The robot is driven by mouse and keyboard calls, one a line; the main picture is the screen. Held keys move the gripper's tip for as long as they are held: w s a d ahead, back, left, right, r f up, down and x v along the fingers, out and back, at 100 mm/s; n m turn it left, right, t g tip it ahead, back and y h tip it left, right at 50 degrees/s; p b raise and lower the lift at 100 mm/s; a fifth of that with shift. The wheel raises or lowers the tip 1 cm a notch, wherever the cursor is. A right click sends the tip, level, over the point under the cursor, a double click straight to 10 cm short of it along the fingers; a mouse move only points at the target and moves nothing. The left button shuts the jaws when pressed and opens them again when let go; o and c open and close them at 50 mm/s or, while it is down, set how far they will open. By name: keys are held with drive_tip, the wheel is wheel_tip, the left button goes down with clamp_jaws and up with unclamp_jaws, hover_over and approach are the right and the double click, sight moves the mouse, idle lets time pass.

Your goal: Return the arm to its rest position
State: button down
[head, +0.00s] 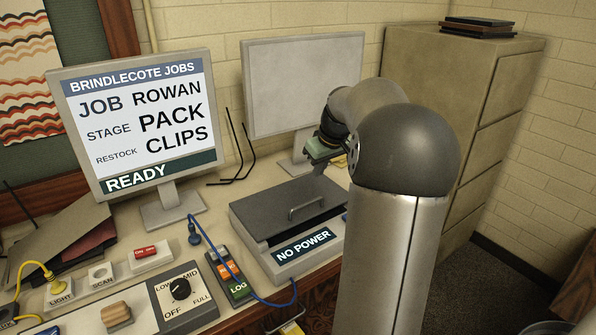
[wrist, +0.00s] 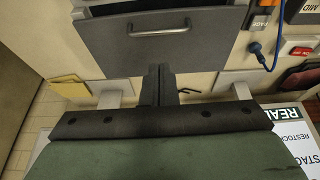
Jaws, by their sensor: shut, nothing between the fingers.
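My gripper (wrist: 159,74) is shut and empty in the wrist view, its two dark fingers together. My arm is bent over the bench from the right.
A job monitor (head: 140,115) reads READY, and a blank monitor (head: 303,85) stands close behind my gripper. The box's display (head: 305,245) reads NO POWER. A blue cable (head: 255,295), a dial unit (head: 183,295) and switches crowd the bench. A filing cabinet (head: 440,70) stands right.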

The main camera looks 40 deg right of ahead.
drive_tip(key=shift+r, duration=0.15)
drive_tip(key=s+a+f+g, duration=0.1)
drive_tip(key=s+a, duration=0.3)
drive_tip(key=a, duration=0.7)
drive_tip(key=s+a+f+g, duration=0.1)
drive_tip(key=s+a+f, duration=0.15)
drive_tip(key=a, duration=0.75)
drive_tip(key=s+a+f, duration=0.2)
drive_tip(key=s+a, duration=0.4)
drive_tip(key=s, duration=0.2)
drive_tip(key=s+a+f+g, duration=0.1)
drive_tip(key=s+a+f, duration=0.2)
drive_tip(key=s, duration=0.6)
drive_tip(key=a, duration=0.2)
drive_tip(key=shift+s+a+f, duration=0.25)
drive_tip(key=shift+a+f, duration=0.1)
